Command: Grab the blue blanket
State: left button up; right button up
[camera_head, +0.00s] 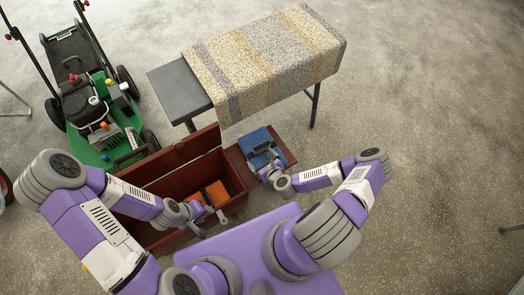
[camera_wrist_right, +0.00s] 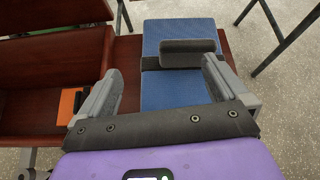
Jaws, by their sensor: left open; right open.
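The blue blanket (camera_head: 256,138) looks folded into a block and lies on a brown wooden surface to the right of the open chest. In the right wrist view the blanket (camera_wrist_right: 178,93) fills the space ahead of and between my right fingers, with a dark band across it. My right gripper (camera_head: 268,161) is open at the near side of the blanket; in its wrist view the fingers (camera_wrist_right: 162,72) stand apart around the blanket's width. I cannot tell whether they touch it. My left gripper (camera_head: 212,214) is open over the chest, left of the blanket.
The reddish-brown chest (camera_head: 176,160) has its lid up and an orange item (camera_head: 217,191) inside. Behind stands a dark bench (camera_head: 181,93) draped with a striped patterned cloth (camera_head: 262,60). A green lawn mower (camera_head: 90,105) is at left.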

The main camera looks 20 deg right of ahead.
aim_at(262, 146)
jog(key=d+m+h, duration=0.1)
jog(key=w+d+m, duration=0.1)
jog(key=d+m, duration=0.1)
jog(key=shift+w+d+f+m+t+h, duration=0.1)
jog(key=shift+w+f+m+t+h, duration=0.05)
jog(key=shift+m+t+h, duration=0.2)
jog(key=b+x, duration=0.2)
jog(key=x, duration=0.4)
jog(key=shift+w, duration=0.4)
jog(key=c, duration=1.6)
